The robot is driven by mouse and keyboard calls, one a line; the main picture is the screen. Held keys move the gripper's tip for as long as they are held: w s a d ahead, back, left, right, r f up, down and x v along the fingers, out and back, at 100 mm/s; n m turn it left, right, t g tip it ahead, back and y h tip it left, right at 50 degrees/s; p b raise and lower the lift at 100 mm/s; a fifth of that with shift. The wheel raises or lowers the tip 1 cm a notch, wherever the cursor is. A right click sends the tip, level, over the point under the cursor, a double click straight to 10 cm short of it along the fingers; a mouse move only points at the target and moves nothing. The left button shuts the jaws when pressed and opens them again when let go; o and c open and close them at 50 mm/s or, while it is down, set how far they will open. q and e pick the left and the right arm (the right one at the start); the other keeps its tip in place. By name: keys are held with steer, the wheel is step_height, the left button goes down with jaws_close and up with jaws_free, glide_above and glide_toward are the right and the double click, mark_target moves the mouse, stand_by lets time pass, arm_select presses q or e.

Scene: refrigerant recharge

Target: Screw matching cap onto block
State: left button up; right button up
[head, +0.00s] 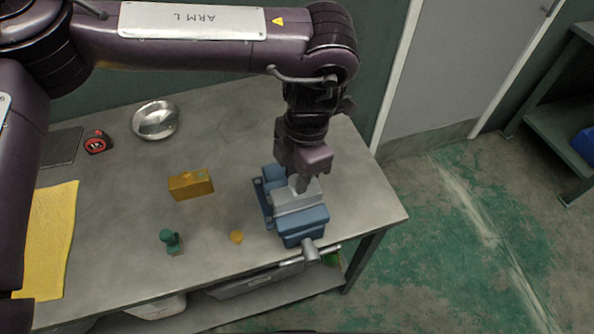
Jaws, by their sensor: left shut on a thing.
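My left gripper (300,186) points down over the blue vise (302,222) at the table's right end. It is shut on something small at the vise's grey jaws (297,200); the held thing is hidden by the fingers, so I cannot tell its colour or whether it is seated. A mustard-yellow block (190,186) lies on the table left of the vise. A small round orange-yellow cap (236,237) lies in front of it, near the front edge. A green fitting-like piece (171,241) stands further left. My right gripper is out of view.
A round metal dish (156,120), a red tape measure (97,142) and a dark flat pad (62,147) lie at the back left. A yellow cloth (45,240) covers the front left. The grey table (120,210) is clear between these things.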

arm_select(q)
steer(key=shift+f+b, duration=0.45)
steer(key=shift+f, duration=0.3)
steer(key=shift+r+m, duration=0.1)
steer(key=shift+m, duration=0.5)
steer(key=shift+m+p, duration=0.35)
steer(key=shift+m, duration=1.05)
steer(key=shift+m+t, duration=0.3)
steer(key=shift+m, duration=1.7)
